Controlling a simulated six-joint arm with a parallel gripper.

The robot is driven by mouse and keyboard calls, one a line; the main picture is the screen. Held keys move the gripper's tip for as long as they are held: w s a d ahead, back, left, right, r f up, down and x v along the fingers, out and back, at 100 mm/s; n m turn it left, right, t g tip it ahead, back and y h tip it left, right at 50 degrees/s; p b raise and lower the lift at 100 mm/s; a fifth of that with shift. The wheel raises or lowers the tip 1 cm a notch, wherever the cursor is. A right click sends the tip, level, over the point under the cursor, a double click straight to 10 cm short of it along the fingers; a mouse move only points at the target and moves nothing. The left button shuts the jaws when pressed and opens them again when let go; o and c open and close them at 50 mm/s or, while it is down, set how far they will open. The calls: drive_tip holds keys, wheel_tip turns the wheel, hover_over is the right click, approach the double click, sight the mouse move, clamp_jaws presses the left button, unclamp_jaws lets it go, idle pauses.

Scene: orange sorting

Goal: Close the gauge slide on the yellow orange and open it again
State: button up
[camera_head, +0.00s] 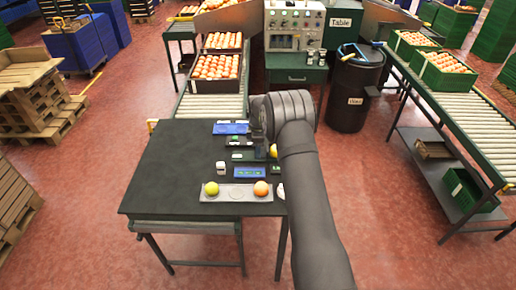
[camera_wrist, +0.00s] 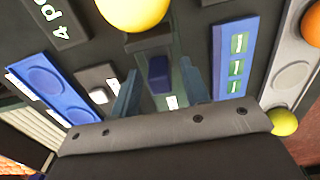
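The yellow orange (camera_wrist: 133,10) sits at the top edge of the wrist view, partly cut off. A dark blue block (camera_wrist: 158,73), seemingly the handle of the gauge slide, stands on a grey-green strip just in front of the orange. My gripper (camera_wrist: 160,90) is open, one finger on each side of the block, with visible gaps. I cannot tell how far the fingers reach down beside it. In the head view my gripper is hidden by my wrist. The slide's contact with the orange is not clear.
A light tray (camera_head: 236,196) at the table's front holds a yellow-green fruit (camera_head: 211,188) and an orange one (camera_head: 261,188). A blue panel with green marks (camera_wrist: 237,55) lies right of my gripper, a blue plate (camera_wrist: 50,85) left. A small white block (camera_head: 221,167) stands nearby.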

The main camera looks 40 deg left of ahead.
clamp_jaws()
drive_tip(key=shift+s+a, duration=1.8)
drive_tip(key=shift+o, duration=0.2)
unclamp_jaws()
wheel_tip(320, 180, up, 18)
drive_tip(key=shift+f, duration=0.25)
